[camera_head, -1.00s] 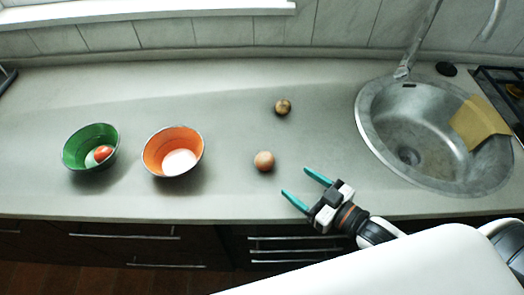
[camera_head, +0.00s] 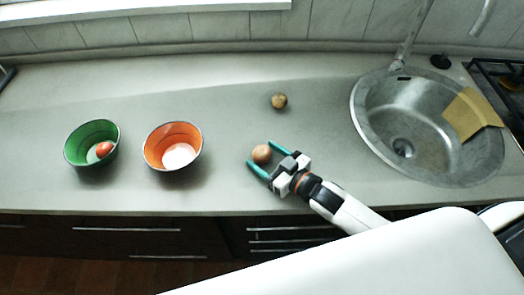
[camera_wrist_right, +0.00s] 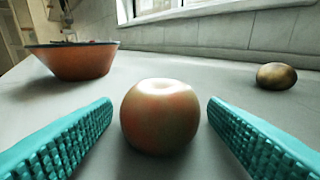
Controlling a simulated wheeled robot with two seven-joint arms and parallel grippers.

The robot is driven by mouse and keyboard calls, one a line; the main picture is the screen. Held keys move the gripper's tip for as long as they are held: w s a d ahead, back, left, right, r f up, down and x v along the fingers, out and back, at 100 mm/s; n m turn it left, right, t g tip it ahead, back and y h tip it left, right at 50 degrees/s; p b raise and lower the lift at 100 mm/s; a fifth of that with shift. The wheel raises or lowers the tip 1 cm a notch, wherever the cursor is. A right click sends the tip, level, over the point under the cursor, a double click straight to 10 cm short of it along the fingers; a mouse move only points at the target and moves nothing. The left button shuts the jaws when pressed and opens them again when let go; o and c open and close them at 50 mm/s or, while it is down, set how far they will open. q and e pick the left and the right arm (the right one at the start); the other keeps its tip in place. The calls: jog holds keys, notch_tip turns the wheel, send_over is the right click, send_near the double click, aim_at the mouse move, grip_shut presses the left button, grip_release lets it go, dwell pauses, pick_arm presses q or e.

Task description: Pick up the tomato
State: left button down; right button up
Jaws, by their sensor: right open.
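A round, dull red-orange tomato (camera_head: 261,152) with a slightly greenish tinge sits on the grey counter. In the right wrist view the tomato (camera_wrist_right: 160,122) stands between the two teal fingers, with a gap on each side. My right gripper (camera_head: 260,154) is open around it, low over the counter, with one finger on either side. My left gripper is not in view.
A brown round item (camera_head: 279,101) lies farther back on the counter. An orange bowl (camera_head: 151,151) and a green bowl (camera_head: 72,143) holding a red round item (camera_head: 104,149) stand at left. A metal sink (camera_head: 365,125) is at right.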

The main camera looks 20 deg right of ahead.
jog(key=c, duration=1.1)
